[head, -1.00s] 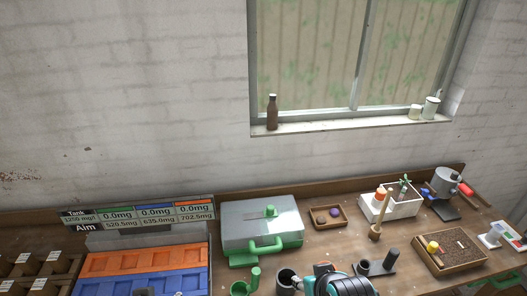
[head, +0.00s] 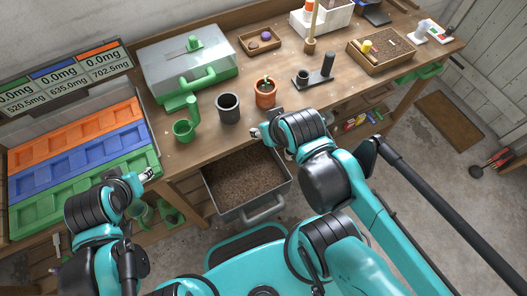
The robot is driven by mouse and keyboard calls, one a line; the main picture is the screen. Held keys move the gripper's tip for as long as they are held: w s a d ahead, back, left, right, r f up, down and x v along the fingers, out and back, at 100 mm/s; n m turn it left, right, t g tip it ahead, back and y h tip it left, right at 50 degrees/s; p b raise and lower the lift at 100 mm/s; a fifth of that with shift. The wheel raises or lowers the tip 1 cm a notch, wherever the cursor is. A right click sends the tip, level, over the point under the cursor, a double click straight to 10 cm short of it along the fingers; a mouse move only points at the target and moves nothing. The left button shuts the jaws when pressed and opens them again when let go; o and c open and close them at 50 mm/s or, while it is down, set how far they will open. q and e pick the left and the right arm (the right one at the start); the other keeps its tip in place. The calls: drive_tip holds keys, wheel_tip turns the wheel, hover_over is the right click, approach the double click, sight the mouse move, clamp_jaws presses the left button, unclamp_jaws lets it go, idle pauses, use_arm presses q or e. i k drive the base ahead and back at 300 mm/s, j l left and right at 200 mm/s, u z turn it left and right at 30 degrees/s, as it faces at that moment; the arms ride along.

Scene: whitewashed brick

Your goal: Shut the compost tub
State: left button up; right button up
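The compost tub (head: 284,187) is a grey drawer-like bin full of brown soil, pulled out from under the bench front. Its grey bar handle (head: 264,211) is on the near side, facing me. My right gripper (head: 257,133) is at the bench's front edge, above the tub's far right part and apart from the handle. My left gripper (head: 147,174) is left of the tub, near the bench edge and the green tray. Both grippers look empty, but their fingers are too small to show whether they are open.
A terracotta pot with a seedling (head: 265,94), a dark grey cup (head: 228,108) and a green watering can (head: 184,129) stand near the bench edge behind the tub. Coloured trays (head: 80,155) lie at left. Open concrete floor (head: 420,170) is at right.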

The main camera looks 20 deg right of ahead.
sight(239, 183)
drive_tip(key=k+l+z, duration=0.2)
drive_tip(key=k+z, duration=0.5)
drive_tip(key=k+l+z, duration=0.1)
drive_tip(key=k+z, duration=0.2)
drive_tip(key=k, duration=0.25)
